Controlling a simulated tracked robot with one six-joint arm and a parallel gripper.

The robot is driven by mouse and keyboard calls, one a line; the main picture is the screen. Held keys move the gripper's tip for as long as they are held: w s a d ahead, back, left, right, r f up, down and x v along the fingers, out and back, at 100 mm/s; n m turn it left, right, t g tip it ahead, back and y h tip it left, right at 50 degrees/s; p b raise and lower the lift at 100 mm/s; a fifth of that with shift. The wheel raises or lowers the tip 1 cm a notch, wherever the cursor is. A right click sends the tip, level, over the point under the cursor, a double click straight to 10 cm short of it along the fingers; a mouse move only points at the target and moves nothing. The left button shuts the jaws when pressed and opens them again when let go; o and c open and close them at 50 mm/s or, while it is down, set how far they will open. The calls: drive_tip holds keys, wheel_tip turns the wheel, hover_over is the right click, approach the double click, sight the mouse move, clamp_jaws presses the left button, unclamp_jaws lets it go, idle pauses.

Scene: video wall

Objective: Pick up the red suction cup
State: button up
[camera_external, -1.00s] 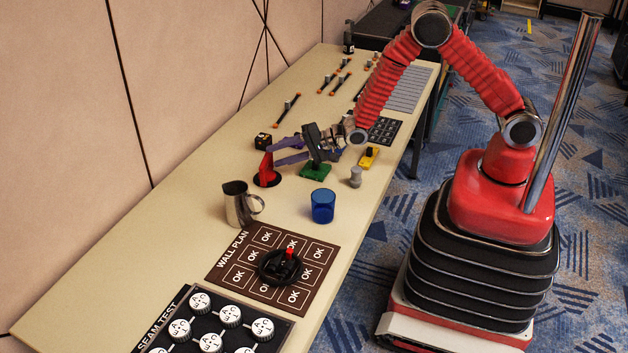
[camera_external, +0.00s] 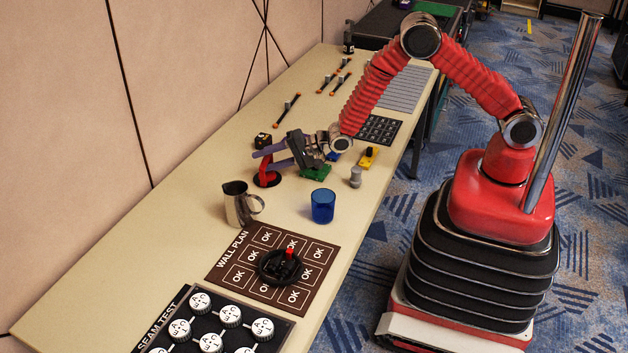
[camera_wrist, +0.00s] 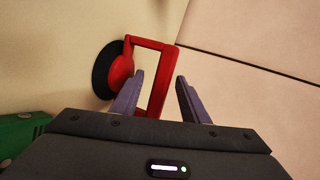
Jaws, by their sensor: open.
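The red suction cup (camera_external: 266,172) stands on the table toward the wall side, with a black round base and a red loop handle. In the wrist view the suction cup (camera_wrist: 121,72) has its black disc at left and its handle reaching right between my fingers. My gripper (camera_external: 259,159) is open at the handle; its purple fingers (camera_wrist: 158,92) lie on either side of the handle's right bar. I cannot tell whether either finger touches it.
A green block (camera_external: 315,172) sits under my wrist, close to it. A small black box (camera_external: 263,141) stands behind the suction cup. The wall (camera_wrist: 250,40) is close beyond.

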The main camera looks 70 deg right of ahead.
clamp_jaws()
idle(0.6)
